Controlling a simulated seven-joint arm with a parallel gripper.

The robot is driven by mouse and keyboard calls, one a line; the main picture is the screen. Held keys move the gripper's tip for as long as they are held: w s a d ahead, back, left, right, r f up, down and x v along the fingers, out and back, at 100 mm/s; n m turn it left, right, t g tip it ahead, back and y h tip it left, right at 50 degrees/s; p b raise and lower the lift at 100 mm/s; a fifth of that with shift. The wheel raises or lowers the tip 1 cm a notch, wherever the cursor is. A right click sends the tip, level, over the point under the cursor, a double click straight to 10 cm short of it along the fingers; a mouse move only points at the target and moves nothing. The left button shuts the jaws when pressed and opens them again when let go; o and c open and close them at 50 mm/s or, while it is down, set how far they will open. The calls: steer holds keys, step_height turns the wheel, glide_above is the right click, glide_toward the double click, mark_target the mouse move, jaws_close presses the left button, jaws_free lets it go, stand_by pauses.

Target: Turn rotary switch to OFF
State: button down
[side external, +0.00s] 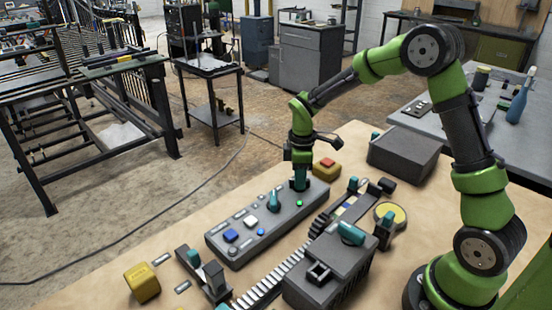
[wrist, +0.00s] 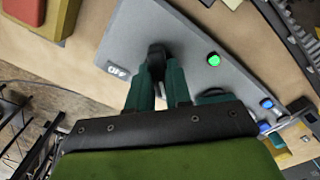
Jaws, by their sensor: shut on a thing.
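The grey control panel (side external: 268,221) lies on the wooden table; it also shows in the wrist view (wrist: 190,30). The rotary switch (wrist: 156,54) is a dark knob near the panel's end. My gripper (side external: 299,186) points down at the panel's far right end, and its teal fingers (wrist: 157,76) are shut on the switch, one on each side. In the side view the fingers hide the switch. A small white label (wrist: 117,71) is printed beside it, too small to read surely. The exact angle of the switch is hard to tell.
A lit green lamp (side external: 299,203) and a teal knob (side external: 273,201) sit nearby on the panel, with white (side external: 251,222) and blue (side external: 231,236) buttons farther left. A yellow box with a red top (side external: 327,168) stands close behind. A grey block machine (side external: 330,271) is in front.

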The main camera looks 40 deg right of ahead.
steer(key=shift+m, duration=0.3)
steer(key=m, duration=0.3)
steer(key=shift+m, duration=0.3)
steer(key=m, duration=1.3)
steer(key=shift+r+m, duration=0.1)
steer(key=shift+m, duration=0.2)
stand_by(0.3)
steer(key=c, duration=1)
jaws_free()
steer(key=shift+c, duration=0.2)
step_height(320, 180, up, 17)
